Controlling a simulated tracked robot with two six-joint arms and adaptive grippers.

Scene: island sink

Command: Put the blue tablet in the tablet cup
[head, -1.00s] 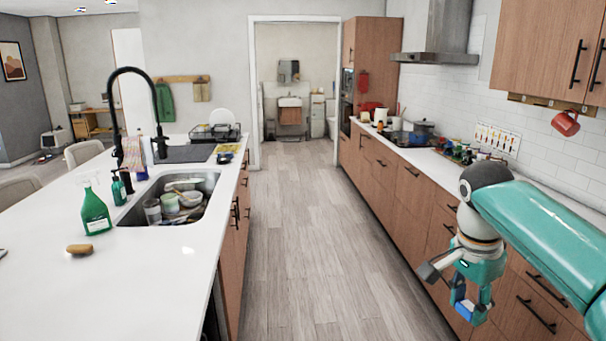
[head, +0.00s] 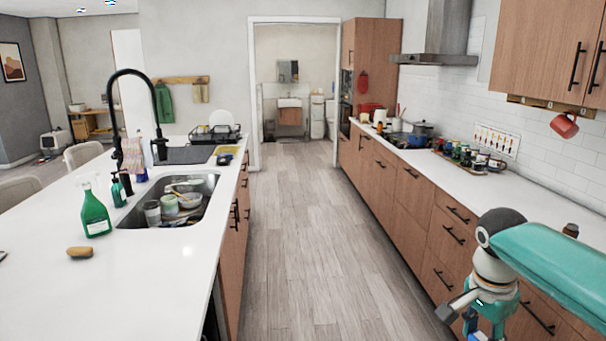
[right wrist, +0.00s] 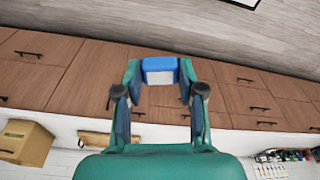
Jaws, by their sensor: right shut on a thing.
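The blue tablet (right wrist: 159,66), a small block with a pale white face, is between the fingertips of my right gripper (right wrist: 160,76) in the right wrist view. My right gripper is shut on it. In the head view my right gripper (head: 484,334) is at the bottom edge, in front of the right-hand wooden drawers, and is partly cut off. My left gripper is not in view. I cannot make out a tablet cup in either view.
The island counter (head: 130,275) on the left holds a sink (head: 205,212), a green spray bottle (head: 95,212) and a brown sponge (head: 80,252). The right counter (head: 480,180) carries jars and pots. The floor (head: 300,230) between is clear. A tan box (right wrist: 25,142) shows in the right wrist view.

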